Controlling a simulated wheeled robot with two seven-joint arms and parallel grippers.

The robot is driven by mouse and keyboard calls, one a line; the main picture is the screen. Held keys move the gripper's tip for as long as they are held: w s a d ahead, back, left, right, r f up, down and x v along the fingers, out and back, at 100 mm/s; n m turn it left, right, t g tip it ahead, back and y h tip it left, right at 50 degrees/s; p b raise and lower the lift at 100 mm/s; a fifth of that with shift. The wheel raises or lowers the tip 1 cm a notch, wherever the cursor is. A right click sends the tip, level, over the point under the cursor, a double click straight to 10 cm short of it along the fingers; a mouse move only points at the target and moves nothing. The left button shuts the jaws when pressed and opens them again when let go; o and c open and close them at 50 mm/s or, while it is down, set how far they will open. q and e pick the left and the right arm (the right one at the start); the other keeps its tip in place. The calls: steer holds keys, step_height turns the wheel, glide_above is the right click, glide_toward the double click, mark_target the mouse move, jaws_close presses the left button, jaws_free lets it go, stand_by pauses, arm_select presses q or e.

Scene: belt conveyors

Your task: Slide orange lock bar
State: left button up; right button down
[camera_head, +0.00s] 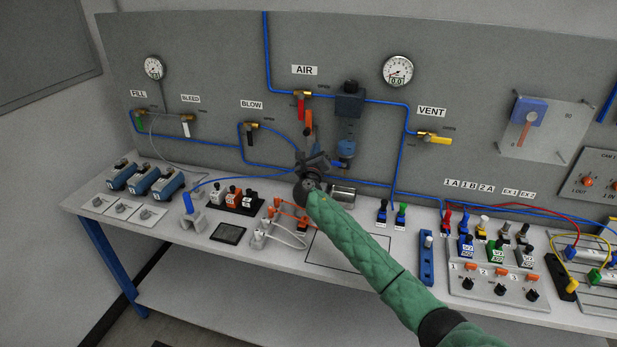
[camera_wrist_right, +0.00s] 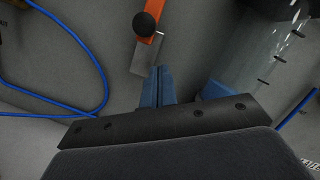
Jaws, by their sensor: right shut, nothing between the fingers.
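The orange lock bar (camera_head: 308,122) hangs on the panel just below the red AIR valve handle (camera_head: 301,106). In the right wrist view the orange bar (camera_wrist_right: 153,8) comes in from the top edge, with a round black knob (camera_wrist_right: 145,24) on it and a grey metal strip (camera_wrist_right: 146,54) below. My right gripper (camera_head: 315,155) is in front of the panel, below the bar. In the wrist view its blue fingers (camera_wrist_right: 158,72) are together and empty, with their tips just below the strip's lower end. I cannot tell whether they touch it. My left gripper is out of view.
A clear cylinder (camera_wrist_right: 270,55) is close to the right of the fingers in the wrist view. A blue air hose (camera_wrist_right: 95,60) loops at left. The bench below holds a metal block (camera_head: 342,194), orange clips and several connectors. A pressure gauge (camera_head: 397,70) is at upper right.

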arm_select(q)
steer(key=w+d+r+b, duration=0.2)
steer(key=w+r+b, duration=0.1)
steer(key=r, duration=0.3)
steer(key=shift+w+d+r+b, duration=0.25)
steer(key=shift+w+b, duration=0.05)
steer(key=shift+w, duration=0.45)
arm_select(e)
steer(key=v, duration=1)
steer(key=shift+d+f, duration=0.2)
steer(key=shift+f, duration=0.15)
steer(key=shift+f, duration=0.1)
